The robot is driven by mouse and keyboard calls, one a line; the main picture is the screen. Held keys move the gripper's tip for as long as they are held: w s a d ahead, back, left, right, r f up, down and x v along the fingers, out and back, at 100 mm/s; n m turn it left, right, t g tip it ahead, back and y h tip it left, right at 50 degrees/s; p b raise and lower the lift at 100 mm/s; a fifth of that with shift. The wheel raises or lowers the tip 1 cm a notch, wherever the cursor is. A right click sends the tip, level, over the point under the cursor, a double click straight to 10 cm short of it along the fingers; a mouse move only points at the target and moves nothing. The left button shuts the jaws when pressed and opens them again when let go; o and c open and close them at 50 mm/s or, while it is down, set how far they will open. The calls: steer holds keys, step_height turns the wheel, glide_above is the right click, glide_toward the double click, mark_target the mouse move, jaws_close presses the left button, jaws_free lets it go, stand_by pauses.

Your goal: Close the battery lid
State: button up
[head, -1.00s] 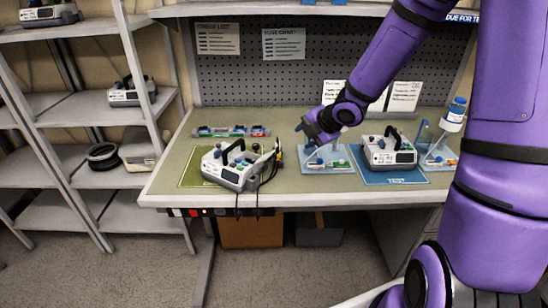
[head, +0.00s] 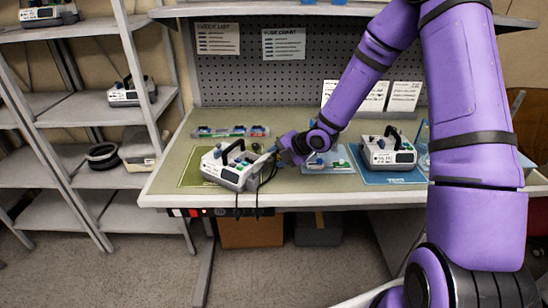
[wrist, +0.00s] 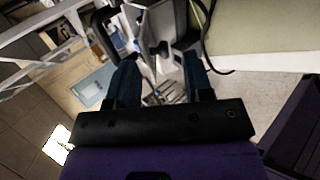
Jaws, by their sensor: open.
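A white and grey infusion pump (head: 226,170) with a black handle stands on the green mat (head: 190,177) at the left of the bench. A pale flap (head: 262,160), apparently its battery lid, sticks out at the pump's right side. My gripper (head: 277,151) is just right of this flap, open, with its fingers pointing left towards the pump. In the wrist view, my gripper's two dark blue fingers (wrist: 160,76) are apart. A pale grey panel (wrist: 158,28) with a dark knob shows just beyond them. I cannot tell whether a finger touches it.
Dark cables (head: 258,194) hang over the bench front beside the pump. A second pump (head: 388,151) stands on a blue mat (head: 378,179) to the right. A tray of coloured parts (head: 231,131) lies behind the first pump. Shelving (head: 88,178) stands at the left.

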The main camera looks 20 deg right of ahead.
steer(key=shift+x, duration=1.1)
steer(key=c, duration=0.8)
steer(key=shift+c, duration=0.2)
